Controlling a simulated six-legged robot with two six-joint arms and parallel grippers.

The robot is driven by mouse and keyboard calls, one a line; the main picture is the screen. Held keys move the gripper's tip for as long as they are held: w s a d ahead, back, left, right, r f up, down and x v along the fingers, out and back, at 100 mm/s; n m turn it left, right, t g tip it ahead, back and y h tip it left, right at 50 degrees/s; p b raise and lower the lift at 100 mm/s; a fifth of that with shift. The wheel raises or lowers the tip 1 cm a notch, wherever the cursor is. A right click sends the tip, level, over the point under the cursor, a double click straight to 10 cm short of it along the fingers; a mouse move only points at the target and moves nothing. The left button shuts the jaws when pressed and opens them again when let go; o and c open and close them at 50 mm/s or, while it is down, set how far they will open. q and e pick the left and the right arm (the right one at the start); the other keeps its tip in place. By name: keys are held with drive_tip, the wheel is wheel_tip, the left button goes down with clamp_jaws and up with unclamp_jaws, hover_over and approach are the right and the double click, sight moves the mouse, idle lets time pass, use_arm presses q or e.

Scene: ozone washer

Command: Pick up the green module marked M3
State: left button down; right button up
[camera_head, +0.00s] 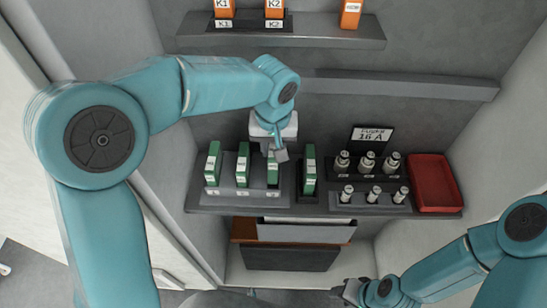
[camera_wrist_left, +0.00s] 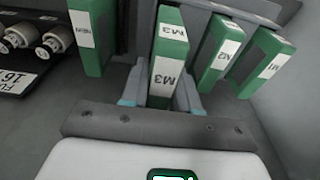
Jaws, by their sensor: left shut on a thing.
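The green module marked M3 (camera_head: 273,173) stands upright in the right slot of a grey rack (camera_head: 228,193) on the middle shelf. In the left wrist view the M3 module (camera_wrist_left: 167,62) shows its white labels between both fingers of my left gripper (camera_wrist_left: 160,98). My left gripper (camera_head: 273,153) is shut on it from above and in front. Green modules M2 (camera_wrist_left: 219,52) and M1 (camera_wrist_left: 262,62) stand in the other slots. My right gripper (camera_head: 350,291) is low at the bottom right, away from the modules; its jaws are too small to read.
Another green module (camera_head: 309,170) stands in a dark holder close to the right of M3. Cylindrical fuses (camera_head: 367,162) stand in racks by a "16 A" sign (camera_head: 372,137). A red tray (camera_head: 433,182) is at the shelf's right end. Orange modules (camera_head: 274,8) sit on the upper shelf.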

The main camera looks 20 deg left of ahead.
use_arm(q)
drive_tip(key=shift+s+r, duration=0.1)
drive_tip(key=shift+r, duration=0.65)
drive_tip(key=s+d+b, duration=0.2)
drive_tip(key=s, duration=0.6)
drive_tip(key=s+d+b, duration=0.3)
drive_tip(key=s, duration=0.6)
